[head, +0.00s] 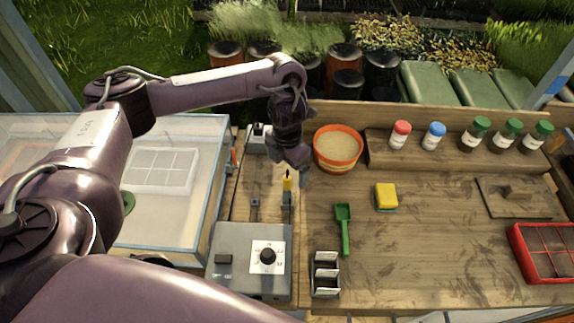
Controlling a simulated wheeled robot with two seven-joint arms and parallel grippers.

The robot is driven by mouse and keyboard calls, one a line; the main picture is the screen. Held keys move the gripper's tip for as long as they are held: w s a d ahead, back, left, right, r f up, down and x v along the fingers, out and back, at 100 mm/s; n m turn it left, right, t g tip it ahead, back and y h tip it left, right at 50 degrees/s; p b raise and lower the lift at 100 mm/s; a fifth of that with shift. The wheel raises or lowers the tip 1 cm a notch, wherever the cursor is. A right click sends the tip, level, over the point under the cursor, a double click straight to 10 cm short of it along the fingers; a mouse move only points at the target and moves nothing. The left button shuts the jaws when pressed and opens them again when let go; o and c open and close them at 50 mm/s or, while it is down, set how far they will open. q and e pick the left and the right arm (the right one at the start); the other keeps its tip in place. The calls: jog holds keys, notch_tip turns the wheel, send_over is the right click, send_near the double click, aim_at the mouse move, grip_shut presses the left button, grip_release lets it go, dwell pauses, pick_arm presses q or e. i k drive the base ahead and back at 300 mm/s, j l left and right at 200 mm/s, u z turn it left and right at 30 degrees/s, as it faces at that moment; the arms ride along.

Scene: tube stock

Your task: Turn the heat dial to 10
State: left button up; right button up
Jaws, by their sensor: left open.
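The heat dial (267,256) is a round black knob on a white square plate with small marks, on top of a grey control box (228,242) at the lower middle. The marks are too small to read, so I cannot tell the dial's setting. My left gripper (290,172) hangs above the bench behind the box, well apart from the dial, and is open with nothing visible in it. Its fingertips are small and partly hidden by the wrist. My right gripper is not in the view.
A grey metal rack (326,274) stands right of the box, near a green trowel (344,226). An orange bowl (338,147) stands behind. A clear-walled case (217,200) is left. The bench's middle right is mostly clear.

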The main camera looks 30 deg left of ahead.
aim_at(268, 256)
jog(key=k, duration=1.5)
